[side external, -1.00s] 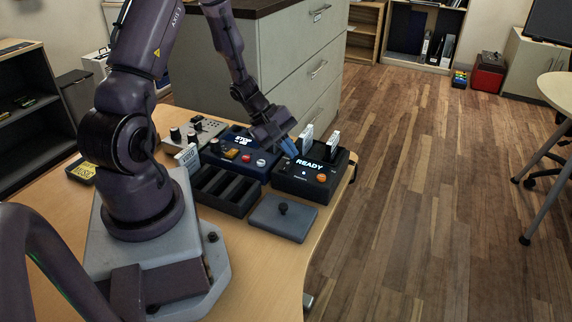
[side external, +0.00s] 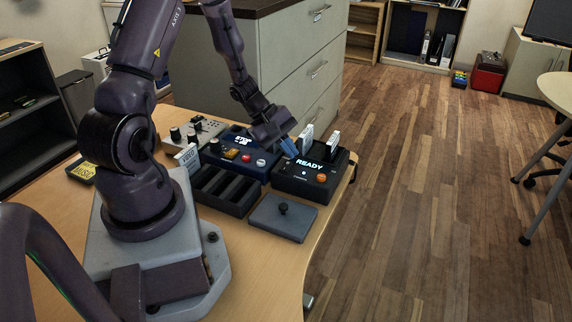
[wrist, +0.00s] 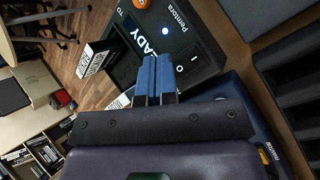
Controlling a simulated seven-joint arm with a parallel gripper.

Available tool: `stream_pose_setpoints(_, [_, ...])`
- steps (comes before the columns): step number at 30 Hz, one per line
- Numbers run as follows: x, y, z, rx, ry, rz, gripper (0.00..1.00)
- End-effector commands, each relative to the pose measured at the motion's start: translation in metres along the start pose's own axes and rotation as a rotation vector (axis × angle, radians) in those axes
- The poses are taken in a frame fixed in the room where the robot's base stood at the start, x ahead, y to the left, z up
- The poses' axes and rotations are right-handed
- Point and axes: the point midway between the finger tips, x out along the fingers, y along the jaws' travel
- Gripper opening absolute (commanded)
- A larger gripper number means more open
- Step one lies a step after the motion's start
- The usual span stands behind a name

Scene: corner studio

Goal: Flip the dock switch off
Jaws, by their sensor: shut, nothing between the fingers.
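The dock is a black box (side external: 286,186) with a lit READY display (side external: 309,165) and an orange button (side external: 321,178), near the table's right edge. Two white-labelled cartridges (side external: 332,146) stand upright in its back. My gripper (side external: 289,148) is shut and empty, its blue fingertips pointing down at the dock's left part. In the wrist view, the shut fingertips (wrist: 157,78) are beside the dark dock switch (wrist: 187,63), marked O and I. I cannot tell whether the fingertips touch the dock or which way the switch is tipped.
A blue box with a STOP display (side external: 262,172) stands close to the dock's left. In front are an empty slotted black tray (side external: 226,205) and a grey lid with a knob (side external: 283,228). A drawer cabinet (side external: 300,70) rises behind.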

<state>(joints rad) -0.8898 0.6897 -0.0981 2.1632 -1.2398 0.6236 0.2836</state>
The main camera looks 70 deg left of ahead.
Motion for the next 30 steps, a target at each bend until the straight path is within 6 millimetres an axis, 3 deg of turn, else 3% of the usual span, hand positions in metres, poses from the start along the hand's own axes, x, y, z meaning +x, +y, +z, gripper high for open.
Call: stream_pose_setpoints(30, [0.0104,-0.0054,-0.0056,0.000,0.000,0.000,0.00])
